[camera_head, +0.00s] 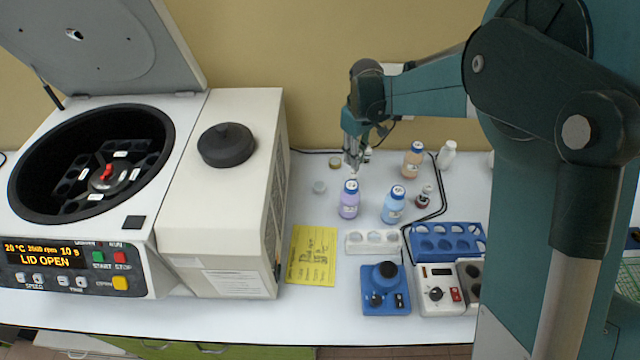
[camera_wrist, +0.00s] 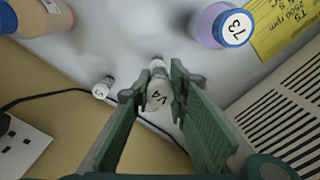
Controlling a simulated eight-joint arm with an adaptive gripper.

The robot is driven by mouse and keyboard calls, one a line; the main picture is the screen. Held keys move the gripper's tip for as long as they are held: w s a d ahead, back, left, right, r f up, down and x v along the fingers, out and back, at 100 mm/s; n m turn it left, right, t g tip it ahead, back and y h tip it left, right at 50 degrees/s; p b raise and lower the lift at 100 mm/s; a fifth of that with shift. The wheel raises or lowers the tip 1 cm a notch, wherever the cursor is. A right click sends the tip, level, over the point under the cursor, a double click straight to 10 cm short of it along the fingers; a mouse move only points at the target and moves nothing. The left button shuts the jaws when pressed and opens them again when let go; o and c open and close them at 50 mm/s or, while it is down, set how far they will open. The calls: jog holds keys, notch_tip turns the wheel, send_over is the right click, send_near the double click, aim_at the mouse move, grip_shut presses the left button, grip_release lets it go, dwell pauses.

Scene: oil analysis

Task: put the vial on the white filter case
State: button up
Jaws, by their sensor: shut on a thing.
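My gripper (camera_head: 353,163) is above the back of the white table, behind the purple bottle. In the wrist view my gripper (camera_wrist: 165,100) has its green fingers shut on a small white-capped vial (camera_wrist: 158,93) marked V4. In the head view the vial is mostly hidden by the fingers. A low white case with several round wells (camera_head: 354,248), which looks like the white filter case, lies on the table in front of the purple and blue bottles, apart from my gripper.
A purple bottle (camera_head: 349,203), a blue bottle (camera_head: 393,208) and an orange bottle (camera_head: 412,163) stand near my gripper. A blue rack (camera_head: 474,256) and blue device (camera_head: 386,302) flank the case. A yellow sheet (camera_head: 312,256) and an open centrifuge (camera_head: 180,240) are left.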

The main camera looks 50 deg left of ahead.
jog(key=r+p, duration=0.1)
send_over(319, 185)
jog(key=shift+r, duration=0.1)
jog(key=shift+f, duration=3.1)
jog(key=shift+f, duration=0.15)
jog(key=shift+f, duration=1.75)
jog(key=shift+f, duration=0.15)
jog(key=o, duration=0.9)
